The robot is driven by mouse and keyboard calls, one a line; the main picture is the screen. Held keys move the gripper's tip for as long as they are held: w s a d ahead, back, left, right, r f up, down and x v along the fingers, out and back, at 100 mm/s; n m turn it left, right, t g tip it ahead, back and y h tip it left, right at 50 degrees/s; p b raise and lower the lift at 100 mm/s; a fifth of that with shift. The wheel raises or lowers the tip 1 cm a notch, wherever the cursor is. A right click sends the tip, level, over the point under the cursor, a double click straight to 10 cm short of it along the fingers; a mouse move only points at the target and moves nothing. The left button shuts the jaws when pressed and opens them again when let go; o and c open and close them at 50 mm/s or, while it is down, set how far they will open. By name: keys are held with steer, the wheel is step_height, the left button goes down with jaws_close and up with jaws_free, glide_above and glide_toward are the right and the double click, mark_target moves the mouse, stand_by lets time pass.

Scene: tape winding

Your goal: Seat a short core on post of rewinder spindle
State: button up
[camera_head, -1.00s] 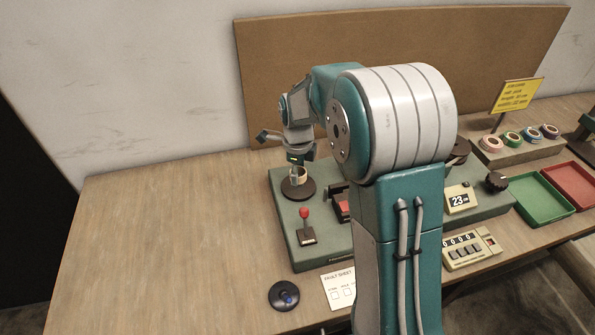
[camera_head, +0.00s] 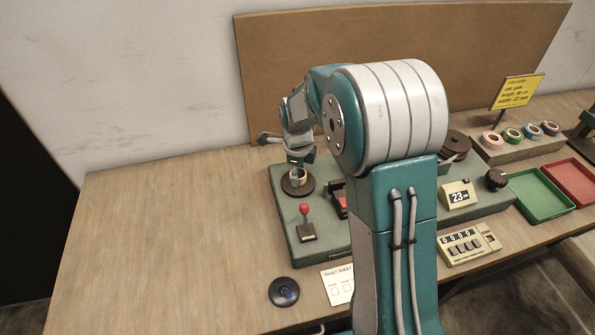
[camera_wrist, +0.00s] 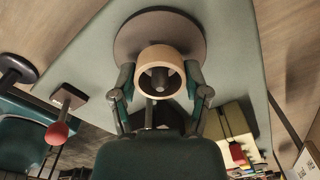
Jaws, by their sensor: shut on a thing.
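The short core, a pale tan ring (camera_wrist: 160,60), shows in the wrist view between the two fingers of my gripper (camera_wrist: 160,85), which is shut on it. The rewinder spindle is a dark round disc (camera_wrist: 133,35) with a dark post (camera_wrist: 160,77) seen through the core's opening. The core looks to be around or just above the post; I cannot tell how far down it sits. In the head view my gripper (camera_head: 297,170) is over the spindle disc (camera_head: 298,187) at the left end of the green machine, with the core (camera_head: 301,176) small below it.
A red-knobbed lever (camera_head: 305,222) stands in front of the spindle. A 23 display (camera_head: 459,199) and a counter (camera_head: 466,247) are at the right. Tape rolls (camera_head: 514,134), a green tray (camera_head: 541,198) and a red tray (camera_head: 573,182) lie beyond. The table's left side (camera_head: 140,240) is clear.

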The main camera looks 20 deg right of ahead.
steer(key=shift+f, duration=0.25)
steer(key=o, duration=0.8)
steer(key=shift+r, duration=3.55)
